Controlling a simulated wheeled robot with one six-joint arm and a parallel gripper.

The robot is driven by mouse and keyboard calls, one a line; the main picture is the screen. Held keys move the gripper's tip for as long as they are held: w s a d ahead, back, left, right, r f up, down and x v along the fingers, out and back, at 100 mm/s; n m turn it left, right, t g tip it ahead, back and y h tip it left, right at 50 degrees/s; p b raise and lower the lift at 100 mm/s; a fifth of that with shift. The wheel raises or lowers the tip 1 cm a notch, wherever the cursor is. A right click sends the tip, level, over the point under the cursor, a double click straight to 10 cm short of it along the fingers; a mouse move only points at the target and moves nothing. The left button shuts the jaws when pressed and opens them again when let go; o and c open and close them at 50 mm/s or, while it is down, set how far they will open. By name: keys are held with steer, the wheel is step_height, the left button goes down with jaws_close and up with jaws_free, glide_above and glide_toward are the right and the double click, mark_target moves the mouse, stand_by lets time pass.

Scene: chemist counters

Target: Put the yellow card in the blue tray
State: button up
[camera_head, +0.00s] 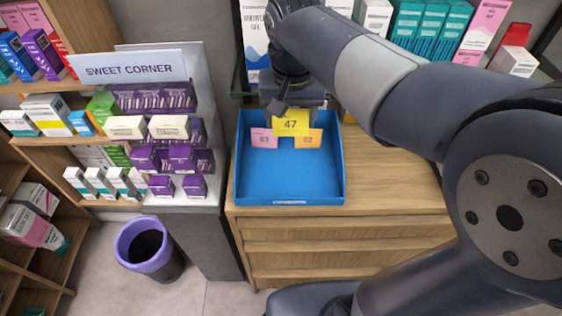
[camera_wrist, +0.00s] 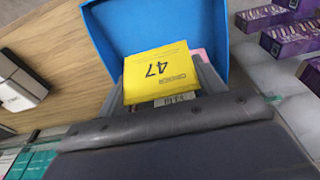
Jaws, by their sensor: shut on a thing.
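The yellow card (camera_head: 292,125), marked 47, is held in my gripper (camera_head: 291,112), which is shut on it. In the wrist view the yellow card (camera_wrist: 160,74) shows upside down in front of the jaws (camera_wrist: 165,98). The card is over the back part of the blue tray (camera_head: 288,180); its height above the tray floor is hard to tell. A pink card (camera_head: 263,139) marked 63 and an orange card (camera_head: 308,139) marked C2 show in the tray just below the yellow card. The blue tray (camera_wrist: 150,22) also shows beyond the card in the wrist view.
The tray sits on a wooden counter (camera_head: 390,180) with bare room to its right. A purple bin (camera_head: 149,248) is on the floor. Shelved boxes line the back.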

mark_target(289, 176)
step_height(289, 176, down, 17)
steer(key=shift+f+b, duration=0.15)
steer(key=shift+b, duration=0.15)
steer(key=shift+f, duration=0.15)
steer(key=o, duration=0.9)
steer(key=shift+o, duration=0.2)
step_height(289, 176, up, 12)
steer(key=s, duration=0.1)
steer(key=shift+s, duration=0.4)
